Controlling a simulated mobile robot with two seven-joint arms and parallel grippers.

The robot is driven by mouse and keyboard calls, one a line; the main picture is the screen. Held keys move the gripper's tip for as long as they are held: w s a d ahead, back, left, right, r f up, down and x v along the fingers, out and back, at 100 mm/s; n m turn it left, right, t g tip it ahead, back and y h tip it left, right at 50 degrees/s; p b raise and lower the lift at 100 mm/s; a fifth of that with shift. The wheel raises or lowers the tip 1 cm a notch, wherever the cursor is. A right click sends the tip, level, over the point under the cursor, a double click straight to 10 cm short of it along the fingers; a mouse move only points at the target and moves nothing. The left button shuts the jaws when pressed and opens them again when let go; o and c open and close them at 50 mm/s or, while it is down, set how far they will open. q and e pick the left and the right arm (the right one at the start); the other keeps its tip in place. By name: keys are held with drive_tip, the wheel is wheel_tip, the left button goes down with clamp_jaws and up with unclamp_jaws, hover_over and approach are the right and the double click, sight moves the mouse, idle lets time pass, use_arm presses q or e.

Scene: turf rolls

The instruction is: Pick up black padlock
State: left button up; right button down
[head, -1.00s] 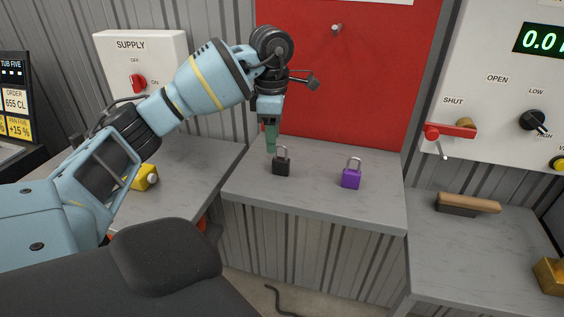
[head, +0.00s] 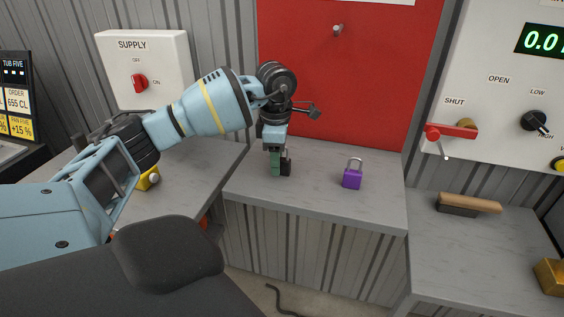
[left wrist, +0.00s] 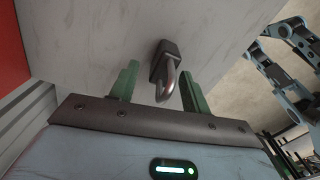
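The black padlock (head: 287,165) stands on the grey middle bench, mostly hidden behind my left gripper in the head view. In the left wrist view the black padlock (left wrist: 164,62) has its silver shackle towards me and sits between the two green fingers. My left gripper (head: 275,168) points down at the padlock, with its fingertips near bench height. In the left wrist view my left gripper (left wrist: 160,80) is open, with a gap visible on both sides of the padlock. My right gripper is not identifiable in the head view.
A purple padlock (head: 352,179) stands to the right on the same bench (head: 320,207). A red panel (head: 350,75) rises behind. A brush (head: 468,204) lies on the right bench. A yellow item (head: 147,179) is at left, near my arm.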

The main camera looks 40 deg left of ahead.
use_arm(q)
clamp_jaws()
drive_tip(key=shift+r, duration=0.85)
drive_tip(key=shift+s+d+r, duration=0.15)
drive_tip(key=shift+d+r, duration=0.05)
drive_tip(key=shift+r, duration=0.75)
drive_tip(key=s+d+r+b, duration=0.1)
drive_tip(key=s+d, duration=1)
drive_tip(key=shift+r, duration=0.2)
